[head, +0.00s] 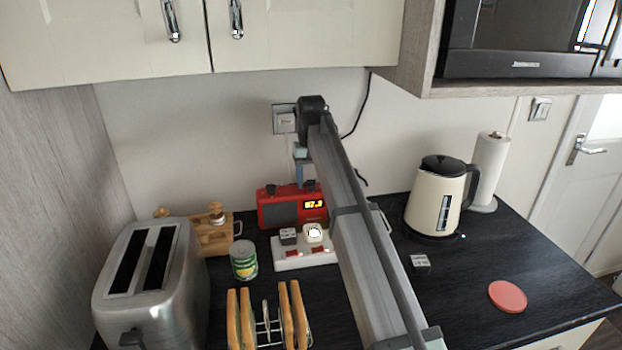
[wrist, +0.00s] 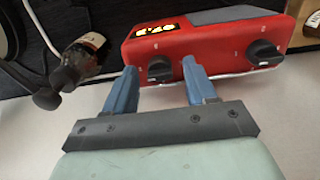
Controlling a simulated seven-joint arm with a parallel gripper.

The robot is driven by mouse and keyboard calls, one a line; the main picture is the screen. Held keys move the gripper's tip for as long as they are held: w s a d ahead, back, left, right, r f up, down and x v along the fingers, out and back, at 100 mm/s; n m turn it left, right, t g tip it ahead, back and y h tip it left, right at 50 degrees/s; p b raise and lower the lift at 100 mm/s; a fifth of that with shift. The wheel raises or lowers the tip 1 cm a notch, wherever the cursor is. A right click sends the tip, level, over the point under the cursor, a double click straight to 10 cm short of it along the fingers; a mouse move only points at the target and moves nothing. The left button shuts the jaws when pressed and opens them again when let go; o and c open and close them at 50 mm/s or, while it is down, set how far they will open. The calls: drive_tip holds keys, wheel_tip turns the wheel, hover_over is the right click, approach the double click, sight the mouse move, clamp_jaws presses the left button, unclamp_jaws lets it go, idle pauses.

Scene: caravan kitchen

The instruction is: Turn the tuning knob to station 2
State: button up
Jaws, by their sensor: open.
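A red radio (head: 293,207) stands against the back wall, its lit display (head: 314,204) reading about 87.9. Two dark knobs sit on its top. The knob at the display end (wrist: 160,69) is between the two blue fingers of my gripper (wrist: 158,66) in the wrist view. The fingers are apart, one on each side of it; I cannot tell whether they touch it. The other knob (wrist: 265,53) is clear to the right in the wrist view. In the head view my gripper (head: 306,178) is just above the radio. Station marks are too small to read.
A white power strip (head: 290,258) with plugs and a can (head: 244,261) stand before the radio. A dark bottle (wrist: 86,56) is close beside my gripper. A toaster (head: 150,280), toast rack (head: 268,325) and kettle (head: 437,198) stand around. A coaster (head: 507,296) lies right.

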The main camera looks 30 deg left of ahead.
wheel_tip(320, 180, up, 7)
drive_tip(key=shift+r, duration=0.15)
idle(0.4)
